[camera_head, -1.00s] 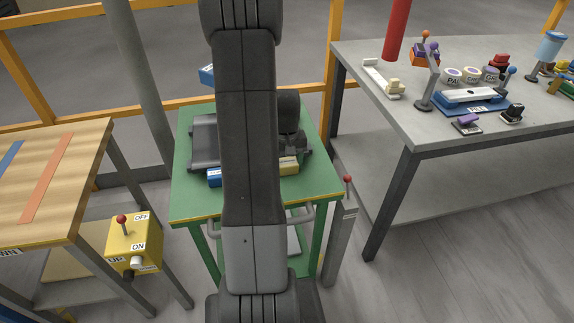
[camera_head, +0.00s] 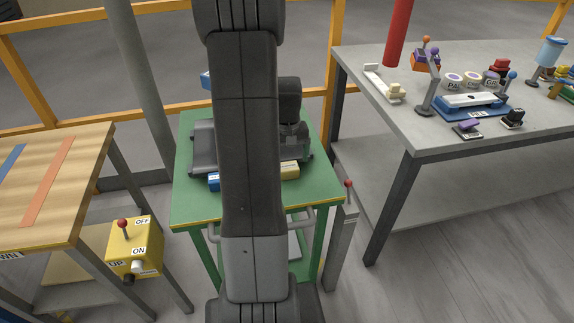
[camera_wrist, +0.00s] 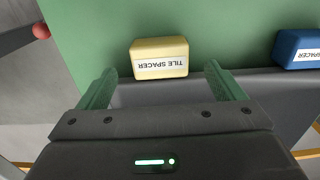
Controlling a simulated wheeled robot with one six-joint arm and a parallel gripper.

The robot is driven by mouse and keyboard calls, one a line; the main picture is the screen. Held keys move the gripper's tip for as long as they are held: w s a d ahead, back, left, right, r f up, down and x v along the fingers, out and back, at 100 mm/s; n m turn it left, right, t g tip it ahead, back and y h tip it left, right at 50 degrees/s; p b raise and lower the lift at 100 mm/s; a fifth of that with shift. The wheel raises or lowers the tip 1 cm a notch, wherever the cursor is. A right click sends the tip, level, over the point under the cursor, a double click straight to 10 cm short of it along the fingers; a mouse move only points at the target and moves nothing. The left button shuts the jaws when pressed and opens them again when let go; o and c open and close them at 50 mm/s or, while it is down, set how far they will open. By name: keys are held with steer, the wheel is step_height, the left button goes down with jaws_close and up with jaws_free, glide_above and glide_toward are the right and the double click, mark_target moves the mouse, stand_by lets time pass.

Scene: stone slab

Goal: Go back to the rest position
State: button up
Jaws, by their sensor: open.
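My gripper (camera_wrist: 160,85) shows in the wrist view with its two green fingers spread apart and nothing between them. Ahead of the fingers a pale yellow block labelled "TILE SPACER" (camera_wrist: 160,57) lies on the green surface, apart from the fingers. In the head view my dark arm stands upright across the middle and hides much of the green table (camera_head: 190,205). My gripper's fingertips cannot be made out in the head view. The yellow block (camera_head: 290,170) shows partly at the arm's right side.
A blue block (camera_head: 213,182) lies left of my arm and also shows in the wrist view (camera_wrist: 300,48). A wooden table (camera_head: 85,200) and yellow switch box (camera_head: 135,247) stand left. A grey bench (camera_head: 440,135) with tools stands right. A red-knobbed lever (camera_head: 348,184) stands beside the green table.

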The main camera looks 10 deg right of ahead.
step_height(320, 180, up, 9)
stand_by(0.5)
step_height(320, 180, down, 14)
steer(key=shift+r, duration=0.1)
steer(key=shift+s, duration=0.45)
steer(key=shift+r, duration=0.1)
